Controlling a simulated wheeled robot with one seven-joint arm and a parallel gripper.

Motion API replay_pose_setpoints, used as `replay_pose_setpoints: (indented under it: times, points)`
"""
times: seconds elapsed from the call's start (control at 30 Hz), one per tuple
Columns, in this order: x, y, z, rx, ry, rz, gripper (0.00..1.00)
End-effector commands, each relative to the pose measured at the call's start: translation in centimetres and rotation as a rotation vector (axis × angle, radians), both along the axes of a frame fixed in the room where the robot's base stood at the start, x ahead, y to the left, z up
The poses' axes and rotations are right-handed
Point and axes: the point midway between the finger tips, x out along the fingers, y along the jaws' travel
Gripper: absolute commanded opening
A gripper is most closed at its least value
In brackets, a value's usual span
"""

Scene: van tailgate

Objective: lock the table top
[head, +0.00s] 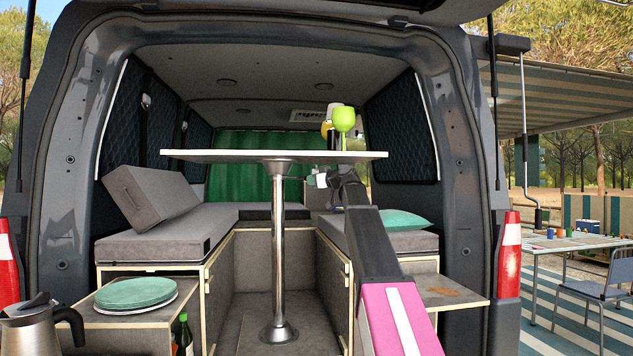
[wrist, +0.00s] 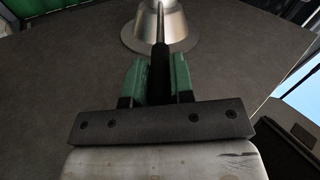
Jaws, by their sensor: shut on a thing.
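The table top (head: 230,155) stands level in the van on a chrome pole (head: 278,240) with a round foot. In the wrist view, the dark underside of the table top (wrist: 70,65) fills the background. A silver cone-shaped mount (wrist: 180,30) is fixed to it at the top of the view. A thin dark lever (wrist: 160,60) runs from the mount towards me. My gripper (wrist: 158,75) has green fingers, shut on this lever from both sides. In the head view my arm reaches up under the table's right half and hides most of my gripper.
A green wine glass (head: 344,122) and other drinkware stand on the table's right half. Grey cushioned benches (head: 165,240) flank the pole. Green plates (head: 135,292), a kettle (head: 30,330) and a bottle (head: 184,335) are at the lower left. A wooden shelf (head: 450,293) is at right.

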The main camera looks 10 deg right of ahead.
Motion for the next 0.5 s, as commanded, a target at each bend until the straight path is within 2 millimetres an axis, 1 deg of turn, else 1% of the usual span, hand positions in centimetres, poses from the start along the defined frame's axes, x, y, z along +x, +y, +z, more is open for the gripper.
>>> replay_pose_setpoints:
  times: [0.03,0.2,0.5]
  points:
    - [-0.6,0.6,0.0,-0.001,-0.002,-0.018,0.00]
    - [-1.7,2.3,-0.1,-0.001,-0.002,-0.104,0.00]
    - [-3.1,5.4,0.0,0.000,-0.003,-0.253,0.00]
